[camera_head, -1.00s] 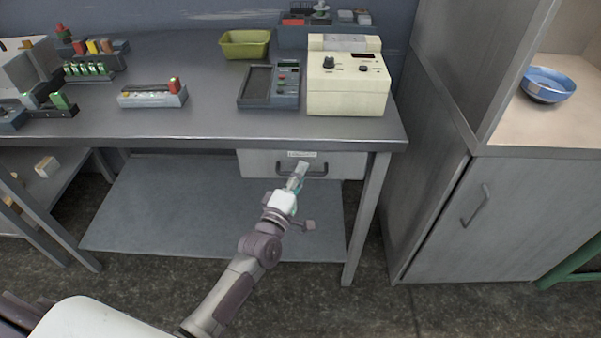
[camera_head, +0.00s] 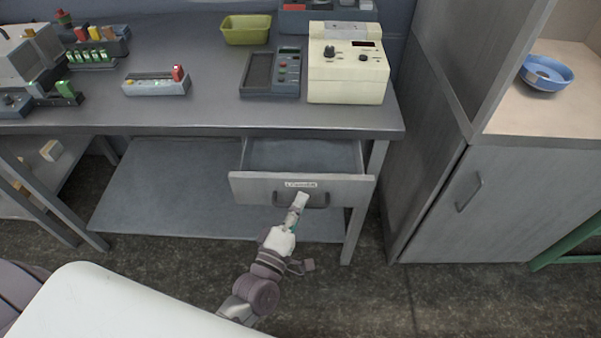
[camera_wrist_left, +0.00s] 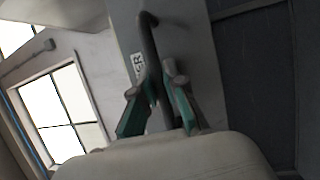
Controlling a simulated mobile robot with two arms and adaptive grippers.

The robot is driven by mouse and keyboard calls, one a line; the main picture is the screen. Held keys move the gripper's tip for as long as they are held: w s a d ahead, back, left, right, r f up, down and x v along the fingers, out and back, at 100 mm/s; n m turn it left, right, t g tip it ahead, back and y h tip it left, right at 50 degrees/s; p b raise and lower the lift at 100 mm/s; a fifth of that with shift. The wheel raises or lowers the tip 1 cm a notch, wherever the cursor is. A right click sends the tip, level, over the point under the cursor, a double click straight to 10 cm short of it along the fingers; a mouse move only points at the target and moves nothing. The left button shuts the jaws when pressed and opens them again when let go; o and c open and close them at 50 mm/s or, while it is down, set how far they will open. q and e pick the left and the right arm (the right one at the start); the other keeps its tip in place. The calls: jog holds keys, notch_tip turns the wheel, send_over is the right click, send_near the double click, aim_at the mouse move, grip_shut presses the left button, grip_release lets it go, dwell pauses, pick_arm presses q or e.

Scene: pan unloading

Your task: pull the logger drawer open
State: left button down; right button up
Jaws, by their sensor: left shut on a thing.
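The logger drawer (camera_head: 255,187) is a grey drawer under the right end of the workbench, with a white label and a dark bar handle (camera_head: 322,200). It stands partly open, and its visible interior looks empty. My left gripper (camera_head: 300,201) is at the front of the drawer, shut on the handle near its middle. In the left wrist view the two teal-padded fingers (camera_wrist_left: 160,100) close around the dark handle (camera_wrist_left: 149,42), beside the drawer front (camera_wrist_left: 192,45) with part of its label showing. My right gripper is not in view.
The workbench (camera_head: 210,115) carries a cream instrument (camera_head: 345,85), a dark grey meter (camera_head: 270,75), a green tray (camera_head: 246,30) and small racks. A grey cabinet (camera_head: 500,200) with a blue bowl (camera_head: 547,74) stands at the right. Floor in front of the cabinet is clear.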

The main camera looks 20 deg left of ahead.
pick_arm(q)
jog(key=s+d, duration=0.1)
jog(key=s, duration=0.5)
jog(key=shift+s+d+p, duration=0.2)
jog(key=shift+d+p, duration=0.2)
jog(key=c, duration=1.5)
grip_release()
jog(key=v, duration=1.2)
jog(key=shift+f, duration=0.15)
